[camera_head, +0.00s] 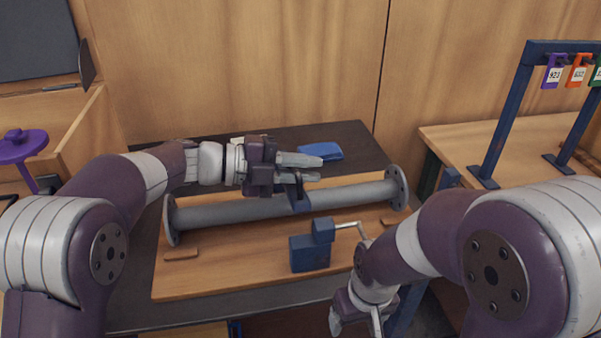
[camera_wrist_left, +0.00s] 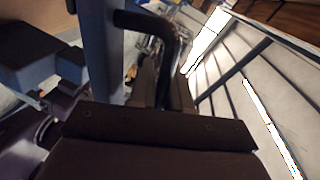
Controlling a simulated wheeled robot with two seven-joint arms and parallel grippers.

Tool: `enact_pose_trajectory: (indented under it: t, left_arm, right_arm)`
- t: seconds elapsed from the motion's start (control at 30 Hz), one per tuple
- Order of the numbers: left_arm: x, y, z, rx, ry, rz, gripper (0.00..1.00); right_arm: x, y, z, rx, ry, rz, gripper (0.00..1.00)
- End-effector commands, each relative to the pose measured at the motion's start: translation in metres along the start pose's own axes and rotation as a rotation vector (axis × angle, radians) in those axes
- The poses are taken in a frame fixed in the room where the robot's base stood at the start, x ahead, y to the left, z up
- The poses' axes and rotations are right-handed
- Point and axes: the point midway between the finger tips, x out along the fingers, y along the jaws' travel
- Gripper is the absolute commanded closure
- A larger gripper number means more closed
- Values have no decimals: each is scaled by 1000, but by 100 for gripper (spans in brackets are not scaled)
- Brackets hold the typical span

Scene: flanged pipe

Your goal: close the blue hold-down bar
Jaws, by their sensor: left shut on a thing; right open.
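In the left wrist view a dark bent handle (camera_wrist_left: 150,22) rises beside a blue-grey upright. A blue block (camera_head: 310,252) with a grey crank-like lever (camera_head: 349,225) stands in front of the pipe. My right gripper (camera_head: 357,320) is open and empty, low at the front, right of the block.
The pipe lies on a wooden board (camera_head: 220,272) on a dark table. A blue piece (camera_head: 320,151) lies behind the pipe. A blue rack (camera_head: 522,85) with coloured numbered tags stands at right. A purple knobbed object (camera_head: 20,147) is at far left.

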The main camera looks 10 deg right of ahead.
Motion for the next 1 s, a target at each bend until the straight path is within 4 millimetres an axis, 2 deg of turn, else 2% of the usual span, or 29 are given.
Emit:
enact_pose_trajectory:
  t: [0.03,0.1,0.4,0.6,1.0]
  left_arm:
    - [4,20,2,33,-8,-1,100]
    - [6,30,0,81,-18,-1,100]
    - [10,55,-4,232,-49,-3,100]
    - [11,60,-5,278,-58,-3,100]
    - [12,63,-5,290,-59,1,100]
  right_arm:
    - [25,0,3,0,0,0,20]
    - [39,0,5,0,0,0,20]
    - [80,0,9,0,0,0,20]
    - [90,0,11,0,0,0,20]
    - [92,0,11,0,0,0,20]
